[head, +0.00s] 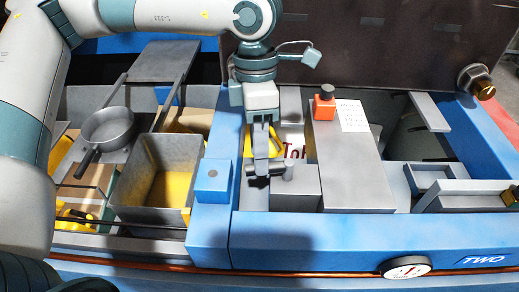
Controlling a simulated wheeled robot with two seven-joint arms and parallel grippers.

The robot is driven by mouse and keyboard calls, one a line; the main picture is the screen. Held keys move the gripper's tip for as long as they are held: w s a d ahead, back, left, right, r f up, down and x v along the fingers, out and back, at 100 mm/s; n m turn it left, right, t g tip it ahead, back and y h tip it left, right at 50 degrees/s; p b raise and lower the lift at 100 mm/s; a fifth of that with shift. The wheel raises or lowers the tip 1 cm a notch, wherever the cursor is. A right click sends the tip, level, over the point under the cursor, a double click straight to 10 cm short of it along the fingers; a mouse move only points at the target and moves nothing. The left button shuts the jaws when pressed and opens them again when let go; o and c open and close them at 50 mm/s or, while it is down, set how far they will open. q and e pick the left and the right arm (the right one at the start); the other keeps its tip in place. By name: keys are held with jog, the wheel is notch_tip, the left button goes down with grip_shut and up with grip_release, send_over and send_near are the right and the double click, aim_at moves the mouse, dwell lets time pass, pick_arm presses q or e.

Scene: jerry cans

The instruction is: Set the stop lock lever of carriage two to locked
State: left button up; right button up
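Carriage two is the blue-framed bay with the word TWO (484,260) on its front right. A grey fitting with a short upright round post (288,171) and a horizontal bar stands on a grey block (295,192) in its left part; it looks like the stop lock lever. My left gripper (262,172) points down at the bar's left part, its fingers at or touching it. The fingers overlap the bar, so I cannot tell whether they are closed around it. No locked or unlocked mark is readable. My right gripper is not in view.
A taller grey block (337,165) with a white paper (351,115) and an orange, black-topped part (324,107) stands right of the gripper. A round gauge (405,267) is on the front. Left are a pan (108,128) and a grey bin (128,185).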

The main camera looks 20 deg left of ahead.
pick_arm(q)
jog(key=shift+s+d+f, duration=0.1)
jog(key=shift+s+f, duration=0.1)
jog(key=shift+f, duration=0.8)
jog(key=shift+c, duration=0.6)
grip_shut()
